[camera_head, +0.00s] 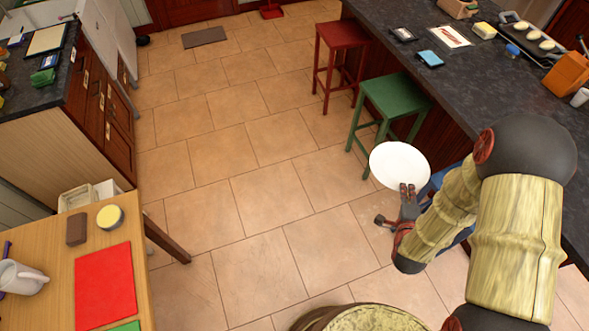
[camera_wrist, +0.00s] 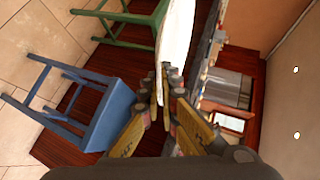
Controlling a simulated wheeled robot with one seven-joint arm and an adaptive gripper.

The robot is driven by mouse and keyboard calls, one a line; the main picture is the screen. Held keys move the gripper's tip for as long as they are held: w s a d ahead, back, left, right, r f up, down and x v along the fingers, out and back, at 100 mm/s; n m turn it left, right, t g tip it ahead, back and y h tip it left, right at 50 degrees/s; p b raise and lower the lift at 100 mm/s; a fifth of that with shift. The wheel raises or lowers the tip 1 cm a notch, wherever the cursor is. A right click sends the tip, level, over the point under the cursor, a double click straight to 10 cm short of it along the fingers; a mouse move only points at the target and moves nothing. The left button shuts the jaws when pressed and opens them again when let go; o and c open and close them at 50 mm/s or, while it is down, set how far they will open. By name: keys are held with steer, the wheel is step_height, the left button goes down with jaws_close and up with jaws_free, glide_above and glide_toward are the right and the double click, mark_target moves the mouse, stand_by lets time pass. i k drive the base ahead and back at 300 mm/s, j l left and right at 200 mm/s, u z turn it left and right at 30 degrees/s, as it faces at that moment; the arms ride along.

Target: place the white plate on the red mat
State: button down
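The round white plate (camera_head: 399,164) is up in the air in the head view, over the floor beside the counter. My gripper (camera_head: 407,190) is shut on the plate's near edge. In the wrist view the plate (camera_wrist: 177,35) shows nearly edge-on, and its rim runs between the fingertips of my gripper (camera_wrist: 168,84). The red mat (camera_head: 105,286) lies flat on the wooden table at the lower left of the head view, well apart from the plate. The mat's visible surface is bare.
The wooden table (camera_head: 63,252) also holds a brown block (camera_head: 77,229), a yellow-topped round item (camera_head: 110,217) and a white pitcher (camera_head: 22,278). Red (camera_head: 341,50), green (camera_head: 393,105) and blue (camera_wrist: 90,105) stools stand along the dark counter (camera_head: 460,75). Tiled floor lies open between table and counter.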

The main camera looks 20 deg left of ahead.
mark_target(103, 294)
steer(key=u, duration=1.95)
steer(key=i+l+u, duration=0.2)
steer(key=u, duration=0.2)
steer(key=i+l+u, duration=0.15)
steer(key=l+u, duration=0.25)
steer(key=i+l+u, duration=0.1)
steer(key=l+u, duration=0.3)
steer(key=l, duration=0.25)
steer(key=i, duration=0.05)
